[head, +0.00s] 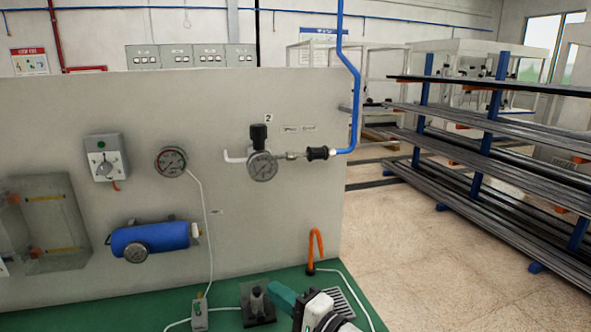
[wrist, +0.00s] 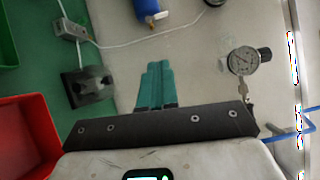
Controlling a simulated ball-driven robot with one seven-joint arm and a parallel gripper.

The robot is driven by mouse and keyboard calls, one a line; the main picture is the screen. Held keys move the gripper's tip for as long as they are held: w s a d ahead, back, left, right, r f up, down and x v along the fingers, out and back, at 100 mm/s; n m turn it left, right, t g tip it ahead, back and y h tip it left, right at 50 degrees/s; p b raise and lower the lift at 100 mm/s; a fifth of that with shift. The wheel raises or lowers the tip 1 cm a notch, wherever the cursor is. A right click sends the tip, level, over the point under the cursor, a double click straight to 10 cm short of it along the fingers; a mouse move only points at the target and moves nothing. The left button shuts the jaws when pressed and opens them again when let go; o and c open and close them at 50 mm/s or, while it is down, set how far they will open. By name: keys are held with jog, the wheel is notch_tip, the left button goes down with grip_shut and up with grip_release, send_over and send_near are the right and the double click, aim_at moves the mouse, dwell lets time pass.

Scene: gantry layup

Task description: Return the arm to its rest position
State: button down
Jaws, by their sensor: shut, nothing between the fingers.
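My gripper shows in the wrist view (wrist: 160,68) with its two teal fingers side by side, shut and empty. In the head view its teal fingertip (head: 280,293) is low in the middle, in front of the panel and over the green bench top. The grey panel (head: 300,105) stands upright behind it. A small dark block (head: 257,302) on the bench is just left of the fingers in the head view; it also shows in the wrist view (wrist: 87,88). No contact between the gripper and anything shows.
The panel carries a regulator with a gauge (head: 262,166), another gauge (head: 171,162) and a blue cylinder (head: 152,238). An orange hook (head: 316,245) rises near the bench's right end. A red bin (wrist: 25,140) is at left in the wrist view. Racks (head: 490,140) stand right, beyond open floor.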

jog(key=s+d+f+n+g+h, duration=0.5)
jog(key=s+d+f+n+h, duration=0.15)
jog(key=s+d+f, duration=1.15)
jog(key=s+d+f+g+h, duration=0.2)
jog(key=s+d, duration=0.2)
jog(key=s, duration=0.3)
jog(key=s+d+f+n+g+h, duration=0.1)
jog(key=s+d+f+g+h, duration=0.1)
jog(key=s, duration=0.6)
jog(key=s+d+f+n+g+h, duration=0.1)
jog(key=s+d+g+h, duration=0.1)
jog(key=s+d, duration=0.4)
jog(key=shift+s+d+f+h, duration=0.3)
jog(key=shift+s+f+h, duration=0.1)
jog(key=shift+s+h, duration=0.3)
